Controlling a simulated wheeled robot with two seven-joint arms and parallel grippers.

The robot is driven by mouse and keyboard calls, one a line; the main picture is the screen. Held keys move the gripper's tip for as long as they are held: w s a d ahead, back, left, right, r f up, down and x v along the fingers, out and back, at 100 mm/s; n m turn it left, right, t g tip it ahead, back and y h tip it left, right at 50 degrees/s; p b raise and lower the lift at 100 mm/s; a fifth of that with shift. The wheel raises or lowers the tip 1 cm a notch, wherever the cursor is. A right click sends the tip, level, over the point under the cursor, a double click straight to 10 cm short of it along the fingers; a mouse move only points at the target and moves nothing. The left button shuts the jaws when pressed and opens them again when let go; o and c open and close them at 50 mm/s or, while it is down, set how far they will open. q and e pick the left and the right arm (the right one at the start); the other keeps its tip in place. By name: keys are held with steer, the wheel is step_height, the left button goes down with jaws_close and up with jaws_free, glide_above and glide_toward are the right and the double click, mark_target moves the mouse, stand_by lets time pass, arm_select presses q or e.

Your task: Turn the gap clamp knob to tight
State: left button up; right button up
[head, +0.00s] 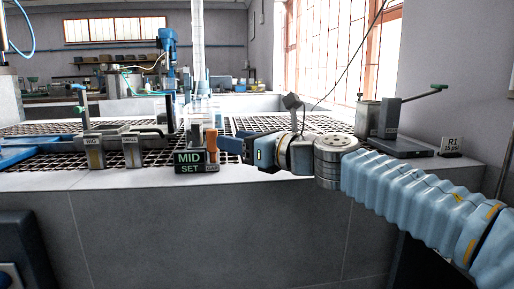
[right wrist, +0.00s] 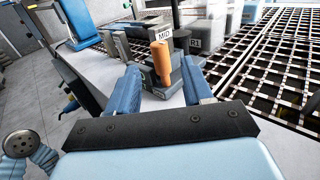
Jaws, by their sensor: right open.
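An orange upright handle (head: 210,139), which looks like the gap clamp knob, stands on a small dark block with a "MID SET" sign (head: 188,163) near the counter's front edge. The orange handle shows in the right wrist view (right wrist: 160,62) too. My right gripper (head: 224,147) comes in from the right, close to the handle in the head view. In the right wrist view, its blue fingers (right wrist: 159,67) are apart, with the handle and block showing between their tips. I cannot tell whether they touch.
Bins marked "BIG" (head: 95,153) and "SMALL" (head: 131,151) stand left of the sign. Clear containers (head: 203,108) stand behind the handle. Dark grating (head: 245,124) covers the counter behind. A device with a green-tipped lever (head: 405,144) stands at the right.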

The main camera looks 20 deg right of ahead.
steer(key=v, duration=0.6)
steer(key=shift+f, duration=0.1)
